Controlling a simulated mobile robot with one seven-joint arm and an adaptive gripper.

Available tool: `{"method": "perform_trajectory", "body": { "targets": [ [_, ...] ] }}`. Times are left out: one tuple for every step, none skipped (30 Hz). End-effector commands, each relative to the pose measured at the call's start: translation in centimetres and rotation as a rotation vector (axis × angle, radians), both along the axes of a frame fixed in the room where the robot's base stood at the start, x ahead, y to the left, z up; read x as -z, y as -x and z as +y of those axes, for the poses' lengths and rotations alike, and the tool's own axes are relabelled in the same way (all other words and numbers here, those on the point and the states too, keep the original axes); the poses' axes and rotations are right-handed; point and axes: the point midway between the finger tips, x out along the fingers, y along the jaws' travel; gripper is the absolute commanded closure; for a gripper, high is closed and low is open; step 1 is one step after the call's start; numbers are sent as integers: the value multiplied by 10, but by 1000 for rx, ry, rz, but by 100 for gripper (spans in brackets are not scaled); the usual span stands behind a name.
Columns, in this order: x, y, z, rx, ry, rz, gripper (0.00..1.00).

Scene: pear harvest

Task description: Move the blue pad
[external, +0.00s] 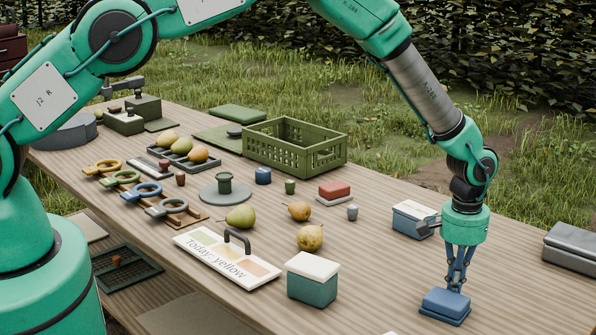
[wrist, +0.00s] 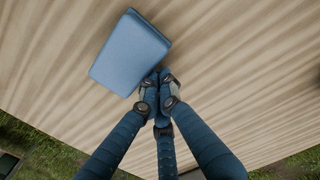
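The blue pad (external: 445,305) lies near the front right of the wooden table, a block with rounded edges. In the wrist view the blue pad (wrist: 130,52) is up and left of the fingertips, turned at an angle. My gripper (external: 457,284) points down at the pad from above. In the wrist view my gripper (wrist: 159,80) has its dark blue fingers drawn together, with their tips at the pad's lower right edge. Nothing shows between the tips. I cannot tell whether they touch the pad.
A teal box with a white lid (external: 313,280) and a "Today: yellow" sign (external: 227,258) stand to the left. A blue box with a pale top (external: 412,219) is behind, and a grey case (external: 573,248) is at right. Bare table surrounds the pad.

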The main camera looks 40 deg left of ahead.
Motion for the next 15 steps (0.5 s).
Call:
{"method": "perform_trajectory", "body": {
  "targets": [
    [0,7,0,1,0,1,100],
    [-1,11,0,1,0,1,100],
    [-1,16,0,1,-1,1,100],
    [0,20,0,1,-1,1,100],
    [-1,24,0,1,0,1,100],
    [-1,29,0,1,0,1,100],
    [-1,33,0,2,0,1,100],
    [-1,37,0,2,-1,1,100],
    [-1,42,0,2,-1,1,100],
    [0,45,0,1,0,1,100],
    [0,48,0,1,0,0,100],
    [0,50,0,1,0,0,100],
    [0,52,0,0,0,0,100],
    [0,54,0,0,0,0,100],
    [0,55,0,0,0,0,100]
  ]
}}
